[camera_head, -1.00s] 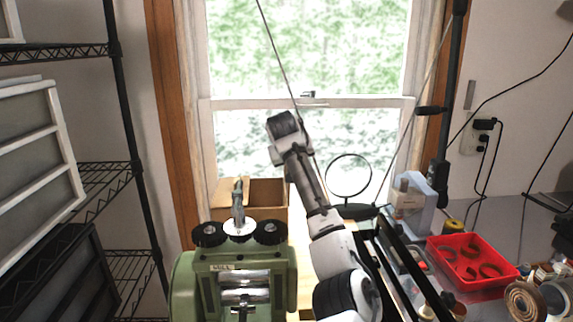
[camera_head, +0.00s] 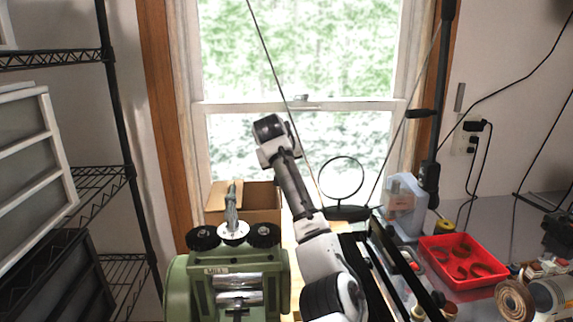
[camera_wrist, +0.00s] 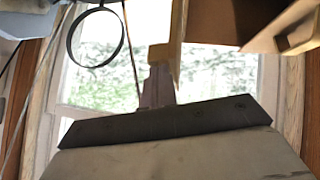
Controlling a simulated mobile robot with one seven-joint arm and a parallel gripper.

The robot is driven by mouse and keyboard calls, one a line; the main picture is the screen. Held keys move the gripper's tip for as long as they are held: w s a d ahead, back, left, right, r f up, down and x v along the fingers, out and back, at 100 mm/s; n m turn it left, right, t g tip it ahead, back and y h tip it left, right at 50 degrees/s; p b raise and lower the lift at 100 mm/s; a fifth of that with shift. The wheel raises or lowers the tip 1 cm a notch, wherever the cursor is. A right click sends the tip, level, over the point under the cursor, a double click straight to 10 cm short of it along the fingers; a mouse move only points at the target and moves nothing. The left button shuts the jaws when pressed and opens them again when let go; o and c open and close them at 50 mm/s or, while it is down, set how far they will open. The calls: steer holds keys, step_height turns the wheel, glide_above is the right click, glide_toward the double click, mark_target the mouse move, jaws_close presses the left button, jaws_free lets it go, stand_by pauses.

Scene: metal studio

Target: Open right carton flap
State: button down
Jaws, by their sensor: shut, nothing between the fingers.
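The open cardboard carton (camera_head: 262,200) stands by the window behind the green machine, partly hidden by my arm. Its left flap (camera_head: 222,196) is raised outward. In the wrist view the carton (camera_wrist: 215,22) is at the upper right, with a tan flap (camera_wrist: 295,35) beside it. A narrow tan strip (camera_wrist: 178,38), which looks like the right flap seen nearly edge-on, runs down to my gripper (camera_wrist: 159,72). My gripper is shut and empty, its tips at or close to the strip's lower end; I cannot tell whether they touch. In the head view the gripper is hidden behind my arm.
The green rolling machine (camera_head: 232,280) stands in front of the carton. A ring-shaped magnifier (camera_head: 342,178) is right of my arm and also shows in the wrist view (camera_wrist: 95,38). A red tray (camera_head: 462,262) lies further right. A wire shelf (camera_head: 105,175) stands at left.

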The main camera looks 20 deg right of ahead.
steer(key=w+r+v, duration=0.1)
steer(key=r+v, duration=0.1)
steer(key=v, duration=1)
steer(key=shift+d+r+b, duration=0.25)
steer(key=shift+b, duration=0.15)
steer(key=shift+f, duration=0.1)
